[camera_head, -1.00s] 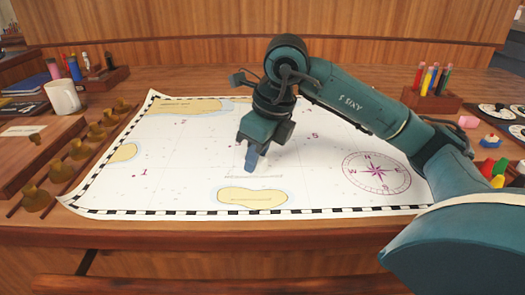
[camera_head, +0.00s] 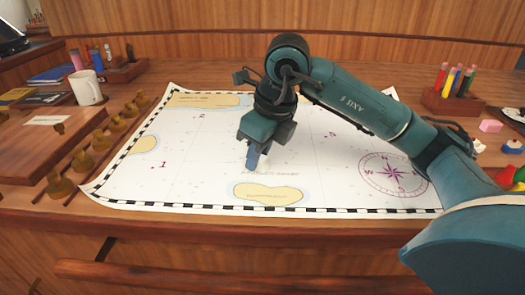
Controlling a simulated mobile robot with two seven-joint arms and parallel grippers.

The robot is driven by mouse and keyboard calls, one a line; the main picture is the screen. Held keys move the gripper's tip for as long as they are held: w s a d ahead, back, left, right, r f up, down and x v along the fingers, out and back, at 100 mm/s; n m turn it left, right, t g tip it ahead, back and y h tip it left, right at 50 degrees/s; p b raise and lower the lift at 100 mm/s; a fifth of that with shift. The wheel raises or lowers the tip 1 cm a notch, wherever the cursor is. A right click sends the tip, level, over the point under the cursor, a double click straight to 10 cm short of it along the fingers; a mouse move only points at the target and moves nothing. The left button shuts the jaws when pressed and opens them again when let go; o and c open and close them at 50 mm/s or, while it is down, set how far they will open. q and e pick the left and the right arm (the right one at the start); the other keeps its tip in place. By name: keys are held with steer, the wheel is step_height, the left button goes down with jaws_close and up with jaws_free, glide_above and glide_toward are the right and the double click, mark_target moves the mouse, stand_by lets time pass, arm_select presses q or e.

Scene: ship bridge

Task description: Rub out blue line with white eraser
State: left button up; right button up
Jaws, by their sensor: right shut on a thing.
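The white chart (camera_head: 205,170) lies spread on the wooden desk. My right gripper (camera_head: 254,158) points down at the middle of the chart, just above the tan island (camera_head: 268,193) in the picture. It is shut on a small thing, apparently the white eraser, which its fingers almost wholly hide. I cannot tell whether the eraser touches the paper. A faint, thin mark (camera_head: 280,173) runs across the paper just below and to the right of the fingertips. No clear blue line shows; the gripper may cover part of it. My left gripper is not in view.
A white mug (camera_head: 87,88) and a row of brass weights (camera_head: 101,142) stand left of the chart. A pen block (camera_head: 453,99), a pink eraser (camera_head: 490,126) and small coloured pieces (camera_head: 506,176) are at the right. The chart's left half is clear.

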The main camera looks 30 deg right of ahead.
mark_target(209, 172)
steer(key=shift+w+a, duration=0.3)
steer(key=shift+a, duration=0.5)
steer(key=shift+a, duration=0.15)
steer(key=shift+w+a+p, duration=0.15)
steer(key=shift+w+a, duration=0.1)
steer(key=shift+a, duration=0.25)
steer(key=shift+w+a+p, duration=0.15)
steer(key=shift+w+a, duration=0.05)
steer(key=shift+a, duration=0.25)
steer(key=shift+a, duration=0.1)
steer(key=shift+w+a, duration=0.2)
steer(key=shift+a, duration=0.35)
steer(key=shift+w+a, duration=0.2)
steer(key=shift+a, duration=0.2)
steer(key=shift+a, duration=0.1)
steer(key=shift+w+a, duration=0.25)
steer(key=shift+a, duration=0.25)
steer(key=shift+w+a, duration=0.2)
steer(key=shift+a, duration=0.3)
steer(key=shift+a, duration=0.1)
